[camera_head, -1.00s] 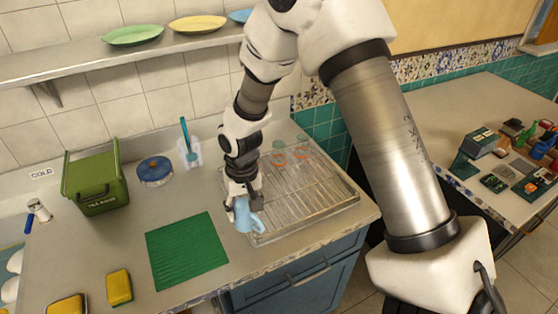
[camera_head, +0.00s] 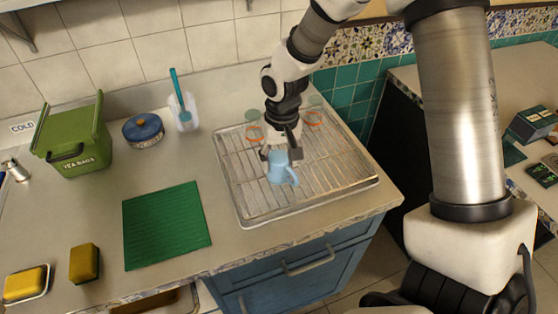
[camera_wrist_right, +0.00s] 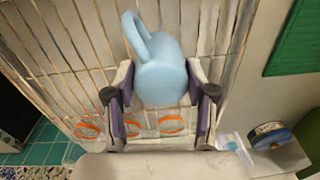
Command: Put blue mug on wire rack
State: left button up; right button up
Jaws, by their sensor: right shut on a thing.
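The light blue mug (camera_head: 279,167) is over the wire rack (camera_head: 335,172) in the head view, near its middle. My right gripper (camera_head: 282,152) is shut on it from above. In the right wrist view the mug (camera_wrist_right: 160,75) sits between the two fingers of the right gripper (camera_wrist_right: 160,95), with its handle toward the upper left. The rack's wires (camera_wrist_right: 70,60) show behind it. I cannot tell whether the mug's bottom touches the wires. My left gripper is not in view.
Glasses with orange bands (camera_head: 254,130) stand at the back of the rack. A green mat (camera_head: 166,225) lies left of the rack. A green tea bag box (camera_head: 75,142), a blue-lidded tin (camera_head: 143,130) and yellow sponges (camera_head: 84,263) are farther left. The rack's front right part is clear.

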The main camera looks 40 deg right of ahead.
aim_at(282, 157)
jog(key=shift+s+f, duration=0.1)
jog(key=shift+s, duration=0.15)
jog(key=o, duration=1.4)
jog(key=shift+c, duration=0.2)
jog(key=shift+w, duration=0.2)
jog(key=shift+s, duration=0.1)
notch_tip(282, 157, up, 12)
jog(key=shift+d+r, duration=0.2)
jog(key=shift+d, duration=0.05)
